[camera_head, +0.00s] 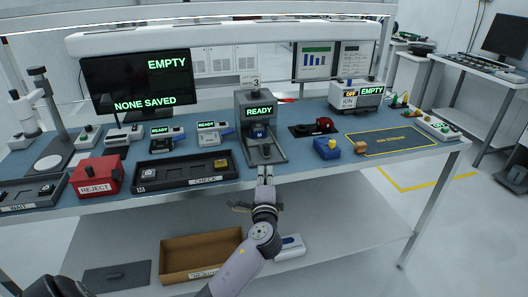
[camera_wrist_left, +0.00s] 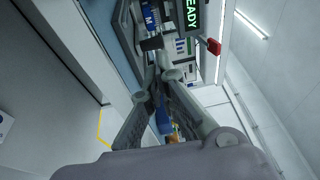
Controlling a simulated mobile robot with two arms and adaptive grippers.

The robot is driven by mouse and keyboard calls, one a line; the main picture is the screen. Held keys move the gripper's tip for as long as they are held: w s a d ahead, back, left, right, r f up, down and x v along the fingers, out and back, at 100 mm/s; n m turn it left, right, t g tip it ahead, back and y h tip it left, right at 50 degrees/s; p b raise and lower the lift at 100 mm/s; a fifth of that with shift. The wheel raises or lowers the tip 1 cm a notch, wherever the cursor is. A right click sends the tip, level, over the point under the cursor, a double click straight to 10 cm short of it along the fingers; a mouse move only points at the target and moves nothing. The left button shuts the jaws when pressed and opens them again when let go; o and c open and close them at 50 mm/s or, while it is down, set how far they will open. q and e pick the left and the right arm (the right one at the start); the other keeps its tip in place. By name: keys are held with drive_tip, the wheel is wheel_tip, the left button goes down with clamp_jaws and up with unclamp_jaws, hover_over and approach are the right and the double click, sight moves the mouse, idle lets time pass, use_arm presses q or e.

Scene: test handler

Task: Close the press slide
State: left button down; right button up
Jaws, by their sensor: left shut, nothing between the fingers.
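The grey press (camera_head: 254,103) stands mid-bench with a green READY display, which also shows in the wrist view (camera_wrist_left: 192,14). Its slide (camera_head: 278,155) sticks out of the press toward the bench's front edge. A blue part marked M (camera_head: 259,134) sits at the slide's inner end; it also shows in the wrist view (camera_wrist_left: 150,15). My left gripper (camera_head: 265,169) is shut and empty, right at the slide's front end. In the wrist view its fingertips (camera_wrist_left: 164,70) are close to a dark knob (camera_wrist_left: 152,43) at the slide's front. I cannot tell whether they touch.
A dark CHECK tray (camera_head: 188,182) lies left of the slide, with a red REJECT box (camera_head: 97,175) farther left. A blue block (camera_head: 326,149) and a yellow-outlined mat (camera_head: 407,139) lie to the right. A cardboard box (camera_head: 200,250) sits on the lower shelf.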

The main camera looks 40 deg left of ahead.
sight(266, 148)
use_arm(q)
drive_tip(key=p+x, duration=0.1)
drive_tip(key=x, duration=0.8)
drive_tip(key=shift+w+d+r, duration=0.1)
drive_tip(key=shift+d, duration=0.05)
drive_tip(key=shift+w+a, duration=0.25)
drive_tip(key=shift+w, duration=0.15)
drive_tip(key=shift+w+a, duration=0.25)
drive_tip(key=shift+w+a+b, duration=0.65)
drive_tip(key=shift+a+b, duration=0.15)
drive_tip(key=shift+b, duration=0.2)
drive_tip(key=shift+w, duration=0.1)
use_arm(e)
drive_tip(key=shift+w+d+f, duration=0.15)
drive_tip(key=shift+w+d, duration=0.35)
drive_tip(key=shift+w, duration=0.15)
drive_tip(key=shift+d, duration=0.1)
